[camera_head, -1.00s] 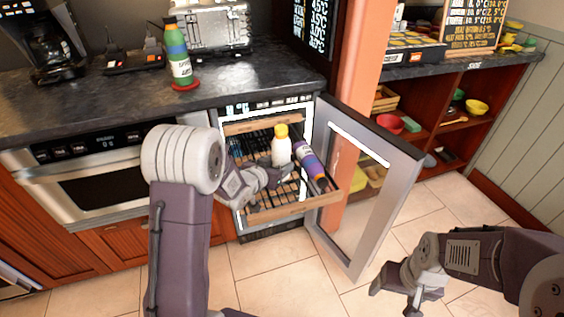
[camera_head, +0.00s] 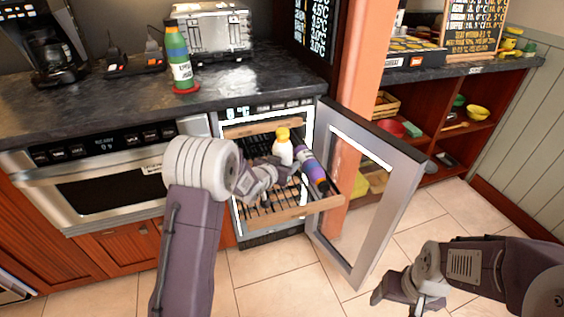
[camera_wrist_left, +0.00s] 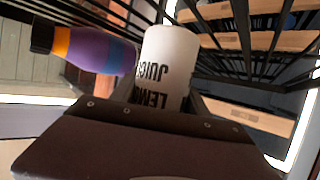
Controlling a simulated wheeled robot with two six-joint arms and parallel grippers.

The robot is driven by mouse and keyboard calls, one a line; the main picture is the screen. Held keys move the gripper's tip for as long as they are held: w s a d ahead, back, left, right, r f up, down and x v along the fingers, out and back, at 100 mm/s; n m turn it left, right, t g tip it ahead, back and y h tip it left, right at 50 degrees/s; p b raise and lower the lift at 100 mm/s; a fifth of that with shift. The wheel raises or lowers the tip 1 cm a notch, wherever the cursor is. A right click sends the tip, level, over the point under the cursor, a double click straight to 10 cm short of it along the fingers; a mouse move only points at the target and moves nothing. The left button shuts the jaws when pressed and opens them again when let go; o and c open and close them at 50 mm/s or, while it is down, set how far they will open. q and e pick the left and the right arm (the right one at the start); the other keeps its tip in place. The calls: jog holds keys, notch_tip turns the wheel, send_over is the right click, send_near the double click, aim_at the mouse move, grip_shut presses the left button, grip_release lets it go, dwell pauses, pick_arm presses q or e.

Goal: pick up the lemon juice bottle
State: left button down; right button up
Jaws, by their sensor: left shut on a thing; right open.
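The lemon juice bottle (camera_head: 283,150) is white with a yellow cap and stands in the pulled-out wooden-fronted rack drawer (camera_head: 292,211). In the left wrist view the bottle (camera_wrist_left: 168,62) shows large black lettering, part of it hidden behind my gripper. My left gripper (camera_head: 286,172) is shut on the bottle; its fingertips are partly hidden. My right gripper (camera_head: 393,297) is open and empty, low over the floor at the right.
A purple bottle (camera_head: 312,170) with an orange and black cap lies tilted close beside the lemon juice bottle; it also shows in the left wrist view (camera_wrist_left: 90,50). The open glass door (camera_head: 372,190) stands to the right. A green bottle (camera_head: 179,62) is on the counter above.

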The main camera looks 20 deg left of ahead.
aim_at(286, 151)
pick_arm(q)
jog(key=s+d+r+p, duration=0.3)
jog(key=d+r+p, duration=0.1)
jog(key=d+r, duration=0.7)
jog(key=shift+d, duration=0.15)
